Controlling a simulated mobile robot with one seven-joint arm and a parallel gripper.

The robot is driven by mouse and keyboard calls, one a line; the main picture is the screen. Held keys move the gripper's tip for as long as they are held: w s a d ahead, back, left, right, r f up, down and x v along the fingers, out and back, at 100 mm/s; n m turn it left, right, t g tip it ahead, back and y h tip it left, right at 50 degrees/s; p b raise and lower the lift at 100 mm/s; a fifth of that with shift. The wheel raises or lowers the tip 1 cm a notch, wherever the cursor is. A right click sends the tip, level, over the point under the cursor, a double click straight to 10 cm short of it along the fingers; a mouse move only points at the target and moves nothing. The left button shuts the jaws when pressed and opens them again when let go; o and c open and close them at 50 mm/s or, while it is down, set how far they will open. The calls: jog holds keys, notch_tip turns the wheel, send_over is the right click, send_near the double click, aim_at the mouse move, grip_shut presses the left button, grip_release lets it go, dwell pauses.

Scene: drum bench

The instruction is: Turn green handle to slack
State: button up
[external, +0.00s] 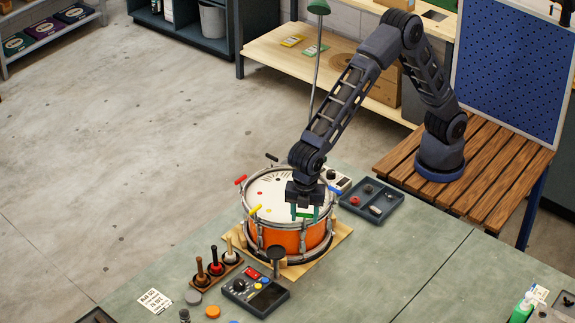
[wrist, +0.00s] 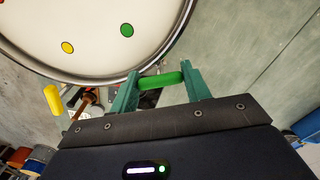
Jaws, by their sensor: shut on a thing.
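The green handle (wrist: 160,80) sits between the two teal fingers of my gripper (wrist: 160,88) in the wrist view, just outside the drum's rim. My gripper is shut on it. In the external view my gripper (external: 304,212) is at the drum's right front edge, and the handle is mostly hidden by the fingers. The orange drum (external: 275,235) has a white head (wrist: 85,35) with coloured dots. A green dot (wrist: 127,30) lies on the head near the green handle.
Red (external: 240,180), yellow (external: 256,209), black (external: 271,157) and blue (external: 334,189) handles stand around the drum rim. A dark parts tray (external: 395,193) is to the right. Wooden-handled tools (external: 216,262) and a dark box (external: 255,296) stand in front.

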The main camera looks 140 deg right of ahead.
jog(key=n, duration=0.7)
jog(key=shift+c, duration=0.2)
jog(key=shift+o, duration=0.2)
jog(key=n, duration=0.8)
jog(key=shift+n, duration=0.3)
jog(key=n, duration=0.3)
jog(key=shift+n, duration=0.3)
jog(key=n, duration=0.3)
jog(key=shift+n, duration=0.3)
jog(key=n, duration=0.3)
jog(key=shift+r+n, duration=0.1)
jog(key=shift+n, duration=2.1)
